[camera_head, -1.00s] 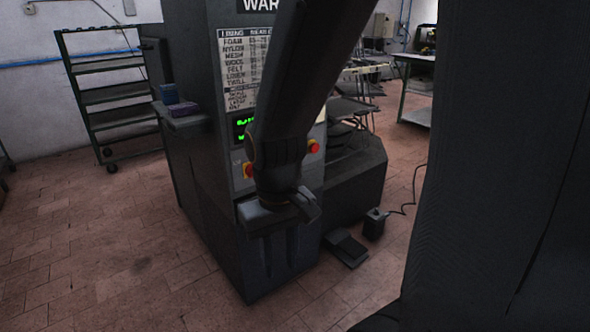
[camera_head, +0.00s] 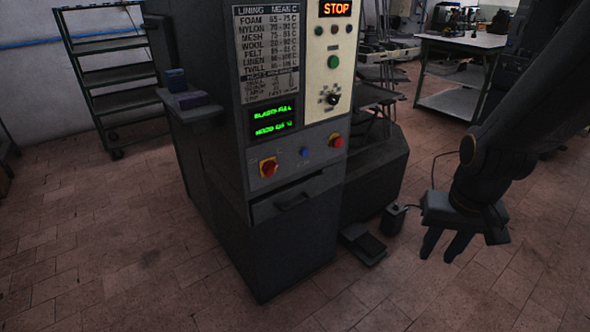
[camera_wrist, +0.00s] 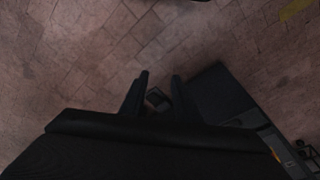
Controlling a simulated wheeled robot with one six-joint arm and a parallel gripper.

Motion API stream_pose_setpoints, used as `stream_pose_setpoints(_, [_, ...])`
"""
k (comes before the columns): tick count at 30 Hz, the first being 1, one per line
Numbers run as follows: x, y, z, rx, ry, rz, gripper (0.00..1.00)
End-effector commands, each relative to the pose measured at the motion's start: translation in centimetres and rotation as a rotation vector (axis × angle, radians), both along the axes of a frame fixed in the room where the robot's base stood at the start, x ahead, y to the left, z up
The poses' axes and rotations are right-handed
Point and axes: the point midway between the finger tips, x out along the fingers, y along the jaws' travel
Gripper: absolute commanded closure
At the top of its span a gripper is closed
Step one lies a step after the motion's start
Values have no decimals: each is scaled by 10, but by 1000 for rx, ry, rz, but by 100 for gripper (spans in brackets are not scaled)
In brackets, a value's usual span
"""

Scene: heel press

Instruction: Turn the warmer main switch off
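The dark machine (camera_head: 300,235) stands in the middle of the head view. On its front panel is a red rotary knob on a yellow plate (camera_head: 268,167), at lower left, which looks like a main switch; its label is too small to read. Another red control (camera_head: 336,142) is at the panel's right, with a small blue button (camera_head: 304,152) between them. A display (camera_head: 272,116) shows green text. My gripper (camera_head: 445,247) hangs right of the machine, apart from it, fingers down. In the wrist view its fingers (camera_wrist: 158,85) are apart with nothing between them.
A drawer (camera_head: 293,199) sits below the panel. Above are a lit STOP sign (camera_head: 336,9), a green button (camera_head: 333,62) and a selector dial (camera_head: 331,98). A foot pedal (camera_head: 363,243) lies on the floor. The floor before the machine is clear.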

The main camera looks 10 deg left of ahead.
Motion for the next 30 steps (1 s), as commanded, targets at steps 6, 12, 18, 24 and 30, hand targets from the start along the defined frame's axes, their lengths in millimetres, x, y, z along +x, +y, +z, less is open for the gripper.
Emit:
stream_pose_setpoints(6, [134,56,-29,73,-318,22,71])
stream_pose_setpoints(12, [228,144,-48,268,-597,59,71])
stream_pose_setpoints(18, [269,247,-62,572,-802,105,71])
stream_pose_setpoints(24, [261,329,-71,899,-902,143,71])
stream_pose_setpoints(30, [243,364,-73,1095,-926,157,71])
